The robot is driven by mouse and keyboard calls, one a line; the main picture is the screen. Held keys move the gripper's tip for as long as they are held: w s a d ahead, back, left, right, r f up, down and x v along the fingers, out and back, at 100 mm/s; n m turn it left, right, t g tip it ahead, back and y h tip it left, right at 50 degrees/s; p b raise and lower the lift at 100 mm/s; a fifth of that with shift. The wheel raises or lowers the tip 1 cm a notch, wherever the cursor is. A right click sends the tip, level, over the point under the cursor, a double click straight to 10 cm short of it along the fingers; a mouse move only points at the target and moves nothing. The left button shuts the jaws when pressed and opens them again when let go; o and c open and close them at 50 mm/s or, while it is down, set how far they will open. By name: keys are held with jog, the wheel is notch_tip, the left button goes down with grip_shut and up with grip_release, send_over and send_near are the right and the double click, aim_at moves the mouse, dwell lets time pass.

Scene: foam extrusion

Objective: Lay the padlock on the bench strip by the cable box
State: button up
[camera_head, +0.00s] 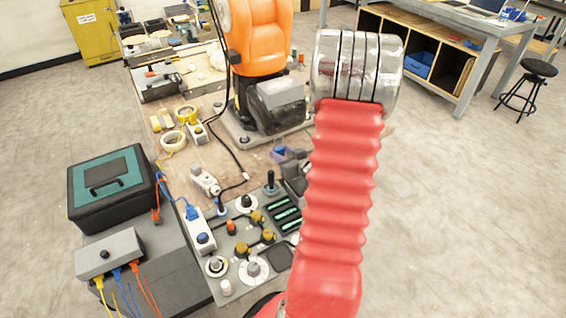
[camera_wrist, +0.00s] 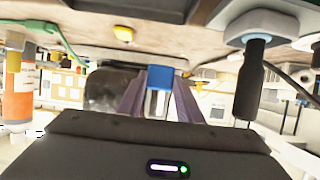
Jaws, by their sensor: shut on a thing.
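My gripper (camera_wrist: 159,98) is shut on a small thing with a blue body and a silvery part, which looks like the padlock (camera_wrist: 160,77). In the head view my gripper (camera_head: 285,158) is small and partly hidden behind my red arm sleeve. A bit of blue, likely the padlock (camera_head: 278,151), shows at its tip, over the workbench. The grey cable box (camera_head: 110,252), with yellow, blue and orange cables, sits at lower left, well apart from my gripper. A dark bench strip (camera_head: 172,288) lies beside and in front of it.
A black case with a green lid (camera_head: 105,188) stands behind the cable box. A panel with knobs and a joystick (camera_head: 271,180) lies between my gripper and the box. A white power strip (camera_head: 202,235), loose cables and tape rolls (camera_head: 172,140) are nearby. An orange robot arm (camera_head: 260,35) stands behind.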

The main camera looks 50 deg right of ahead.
jog(key=shift+f, duration=2.05)
jog(key=o, duration=1.1)
jog(key=shift+f, duration=0.1)
jog(key=v, duration=1.2)
